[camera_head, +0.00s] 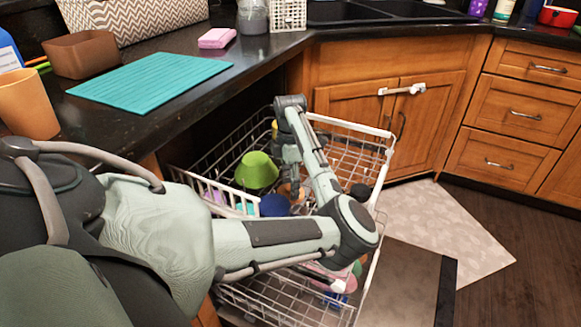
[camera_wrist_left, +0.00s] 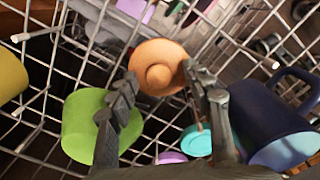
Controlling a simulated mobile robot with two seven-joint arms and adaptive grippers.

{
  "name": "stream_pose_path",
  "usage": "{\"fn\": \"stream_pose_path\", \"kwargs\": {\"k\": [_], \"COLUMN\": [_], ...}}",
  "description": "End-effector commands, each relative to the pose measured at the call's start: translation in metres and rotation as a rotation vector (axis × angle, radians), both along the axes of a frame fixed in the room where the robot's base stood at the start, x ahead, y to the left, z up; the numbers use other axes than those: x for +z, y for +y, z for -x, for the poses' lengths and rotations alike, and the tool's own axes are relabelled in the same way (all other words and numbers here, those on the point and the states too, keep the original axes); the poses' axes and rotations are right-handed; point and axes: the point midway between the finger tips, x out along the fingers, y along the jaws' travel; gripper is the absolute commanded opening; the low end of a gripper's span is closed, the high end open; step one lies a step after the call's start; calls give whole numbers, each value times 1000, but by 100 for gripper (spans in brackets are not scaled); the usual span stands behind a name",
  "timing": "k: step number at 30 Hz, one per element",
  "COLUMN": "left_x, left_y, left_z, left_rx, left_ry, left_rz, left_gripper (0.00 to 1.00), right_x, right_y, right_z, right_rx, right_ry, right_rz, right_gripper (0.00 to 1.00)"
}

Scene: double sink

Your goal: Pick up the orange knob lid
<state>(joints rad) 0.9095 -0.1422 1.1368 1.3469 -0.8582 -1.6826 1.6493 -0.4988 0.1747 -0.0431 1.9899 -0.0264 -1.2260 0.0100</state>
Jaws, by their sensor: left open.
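The orange knob lid (camera_wrist_left: 145,78), round with a raised centre knob, is in the wire dish rack in the left wrist view. In the head view a bit of orange (camera_head: 285,190) shows in the rack beside my arm. My left gripper (camera_wrist_left: 160,75) is open, with one finger on each side of the lid. The right fingertip looks close to the lid's edge; I cannot tell whether it touches. In the head view my left gripper (camera_head: 295,182) points down into the rack, partly hidden. My right gripper is not in view.
A green cup (camera_wrist_left: 82,125) and a dark blue mug (camera_wrist_left: 270,120) flank the lid in the pulled-out dishwasher rack (camera_head: 345,122). A teal lid (camera_wrist_left: 196,141) lies nearby. The dark counter (camera_head: 180,110) with a teal mat (camera_head: 150,80) runs along the left.

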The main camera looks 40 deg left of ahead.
Motion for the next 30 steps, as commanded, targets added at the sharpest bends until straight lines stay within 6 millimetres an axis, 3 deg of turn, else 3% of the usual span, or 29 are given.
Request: {"fn": "stream_pose_path", "kwargs": {"k": [1,11,22,26,30], "left_x": [0,0,8,29,65], "left_y": [0,0,0,1,1], "left_z": [0,0,0,-1,-1], "left_rx": [0,0,0,0,1], "left_ry": [0,0,-1,-2,-4], "left_rz": [0,0,0,-2,-3], "left_gripper": [50,10,9,9,9], "right_x": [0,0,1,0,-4], "right_y": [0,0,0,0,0], "right_z": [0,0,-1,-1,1], "right_rx": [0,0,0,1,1], "right_ry": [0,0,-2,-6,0], "right_rz": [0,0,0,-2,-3], "right_gripper": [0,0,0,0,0]}}
